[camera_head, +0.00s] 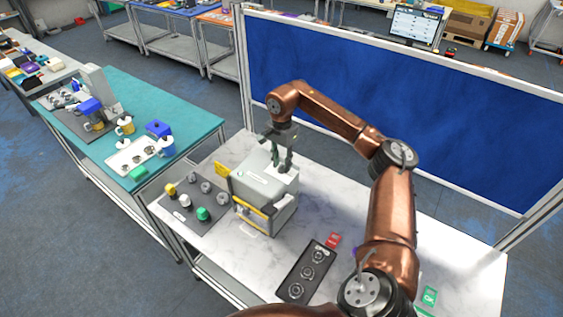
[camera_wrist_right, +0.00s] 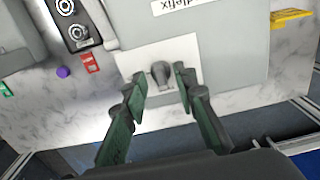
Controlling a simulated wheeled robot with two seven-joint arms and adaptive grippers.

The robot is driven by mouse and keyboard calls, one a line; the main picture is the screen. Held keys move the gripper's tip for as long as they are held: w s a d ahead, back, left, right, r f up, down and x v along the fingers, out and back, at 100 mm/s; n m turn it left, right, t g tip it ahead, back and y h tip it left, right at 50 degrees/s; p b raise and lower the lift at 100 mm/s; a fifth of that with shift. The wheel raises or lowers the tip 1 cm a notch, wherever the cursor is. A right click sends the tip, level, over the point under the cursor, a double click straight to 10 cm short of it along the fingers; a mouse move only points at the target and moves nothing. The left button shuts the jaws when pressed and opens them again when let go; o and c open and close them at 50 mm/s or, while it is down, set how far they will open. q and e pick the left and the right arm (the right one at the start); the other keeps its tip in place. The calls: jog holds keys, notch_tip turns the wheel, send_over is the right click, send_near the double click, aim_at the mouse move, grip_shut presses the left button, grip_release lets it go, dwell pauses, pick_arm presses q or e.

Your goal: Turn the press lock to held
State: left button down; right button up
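The press is a grey box-shaped unit (camera_head: 262,192) on the white marble-look table. The press lock shows in the right wrist view as a small grey knob (camera_wrist_right: 161,72) on a white plate (camera_wrist_right: 192,50) on the unit. My right gripper (camera_head: 283,164) points down over the unit's top. In the right wrist view its green-padded fingers (camera_wrist_right: 160,84) are open, one on each side of the knob, with small gaps showing. I cannot tell the knob's setting. In the head view the fingers hide the knob. My left gripper is not in view.
A grey mat (camera_head: 190,215) with several coloured-top parts lies left of the unit. A black tray (camera_head: 293,288) with round parts and a red card (camera_head: 333,240) lie in front. A blue partition (camera_head: 400,110) stands behind. A teal-topped table (camera_head: 185,110) is at left.

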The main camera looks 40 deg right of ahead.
jog(key=shift+c, duration=0.7)
grip_shut()
